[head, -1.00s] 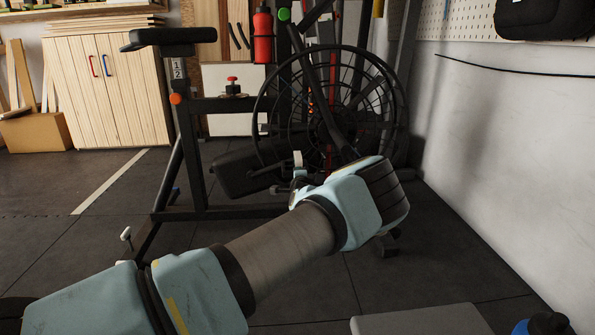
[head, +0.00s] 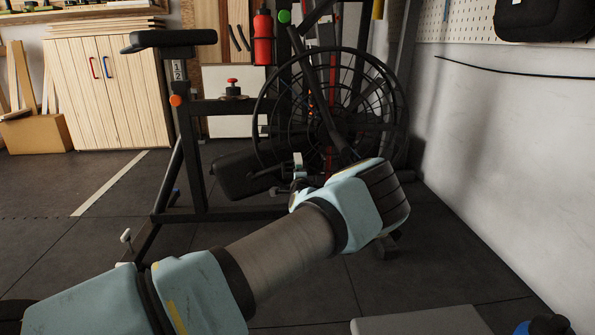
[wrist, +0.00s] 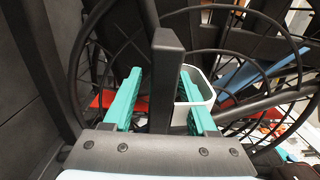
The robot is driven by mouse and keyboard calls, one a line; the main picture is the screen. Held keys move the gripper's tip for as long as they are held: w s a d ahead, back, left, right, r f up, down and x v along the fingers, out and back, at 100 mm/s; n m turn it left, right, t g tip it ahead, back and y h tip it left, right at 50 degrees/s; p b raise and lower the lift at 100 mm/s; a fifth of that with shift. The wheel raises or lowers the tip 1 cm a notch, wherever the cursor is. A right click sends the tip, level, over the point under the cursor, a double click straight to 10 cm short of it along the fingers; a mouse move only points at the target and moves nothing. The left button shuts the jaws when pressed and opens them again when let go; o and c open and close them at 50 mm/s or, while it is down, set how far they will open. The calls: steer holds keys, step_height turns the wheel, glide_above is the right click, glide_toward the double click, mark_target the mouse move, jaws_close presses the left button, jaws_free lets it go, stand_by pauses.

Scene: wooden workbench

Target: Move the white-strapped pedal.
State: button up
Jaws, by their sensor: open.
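The white-strapped pedal shows in the wrist view as a pale strap loop (wrist: 197,92) beside a dark upright block (wrist: 165,85). I cannot tell how much of that block is pedal and how much is crank. My gripper (wrist: 160,75) has two teal fingers, spread apart, one on each side of the block. The right finger overlaps the strap loop. I cannot tell whether either finger touches the block. In the head view, a small white piece (head: 298,159) shows beside the bike's wheel, and my wrist hides most of the gripper and pedal.
The exercise bike's spoked wheel cage (head: 375,85) stands close behind my gripper. Its seat (head: 172,36) and frame (head: 225,105) are to the left. A wall (head: 500,140) bounds the right side. A grey box (head: 425,320) and blue bottle (head: 545,325) are in front.

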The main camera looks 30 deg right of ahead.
steer(key=p+v, duration=0.4)
steer(key=v, duration=0.6)
steer(key=shift+s+a, duration=0.2)
steer(key=shift+s, duration=0.15)
steer(key=w+a+n+g+y+p, duration=0.1)
steer(key=w+a+n+y, duration=0.25)
steer(key=a, duration=0.45)
steer(key=w+a+n+g+y+p, duration=0.1)
steer(key=w+a+n+g+y, duration=0.2)
steer(key=a, duration=0.4)
steer(key=s+a+r+n+g+y+p, duration=0.1)
steer(key=a+r+n+g+y, duration=0.15)
steer(key=a+n, duration=0.75)
steer(key=s+a+r+n+g+h+p, duration=0.1)
steer(key=s+a+r+n+g+p, duration=0.2)
steer(key=s+a+r, duration=0.75)
steer(key=s+a+r+n+g+h+p, duration=0.1)
steer(key=s+a+r+n+g, duration=0.35)
steer(key=s+a, duration=0.9)
step_height(320, 180, up, 40)
steer(key=m+p, duration=0.2)
steer(key=p, duration=3.5)
steer(key=shift+w+g+p, duration=0.35)
steer(key=shift+g+p, duration=0.05)
